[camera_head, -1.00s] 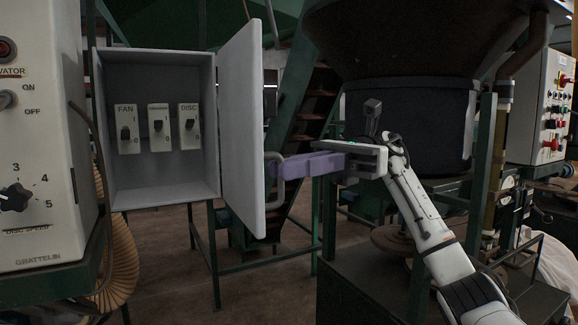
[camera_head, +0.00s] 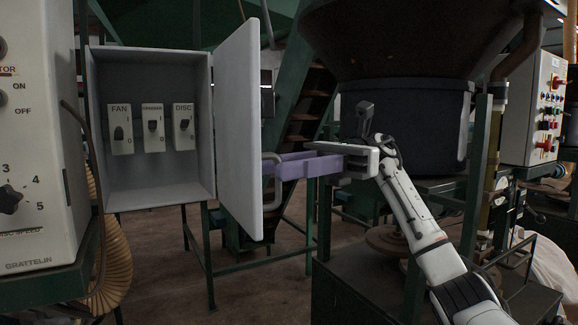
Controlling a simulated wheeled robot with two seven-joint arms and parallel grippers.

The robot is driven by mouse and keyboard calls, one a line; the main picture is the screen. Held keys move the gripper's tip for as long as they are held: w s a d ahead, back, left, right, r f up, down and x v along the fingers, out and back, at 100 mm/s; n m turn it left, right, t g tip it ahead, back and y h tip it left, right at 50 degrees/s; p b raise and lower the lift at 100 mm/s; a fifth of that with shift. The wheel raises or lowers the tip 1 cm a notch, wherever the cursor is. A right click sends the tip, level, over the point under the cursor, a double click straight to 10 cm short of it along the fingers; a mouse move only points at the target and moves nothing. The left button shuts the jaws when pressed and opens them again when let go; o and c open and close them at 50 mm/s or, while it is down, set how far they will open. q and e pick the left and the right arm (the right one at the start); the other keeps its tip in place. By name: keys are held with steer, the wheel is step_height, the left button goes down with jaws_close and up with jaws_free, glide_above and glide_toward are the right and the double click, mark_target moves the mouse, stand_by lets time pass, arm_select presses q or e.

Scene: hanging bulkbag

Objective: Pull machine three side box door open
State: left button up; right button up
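The grey side box (camera_head: 150,180) stands open at the left of the head view. Its door (camera_head: 238,135) is hinged on the box's right edge and swung well out towards me. A pale bar handle (camera_head: 276,200) sits on the door's outer face. My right gripper (camera_head: 280,170) reaches in from the right, with its purple fingers level with the upper part of the handle. The fingers are spread apart, with a gap between them. Whether a fingertip touches the handle is hard to tell. My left gripper is out of view.
A control panel (camera_head: 35,150) stands close at the left. A dark hopper (camera_head: 400,120) and a green frame stand behind my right arm. Another control box (camera_head: 530,110) is at the right.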

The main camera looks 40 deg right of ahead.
steer(key=d+p, duration=0.3)
steer(key=d, duration=0.7)
steer(key=shift+s+d, duration=0.15)
steer(key=shift+c, duration=0.2)
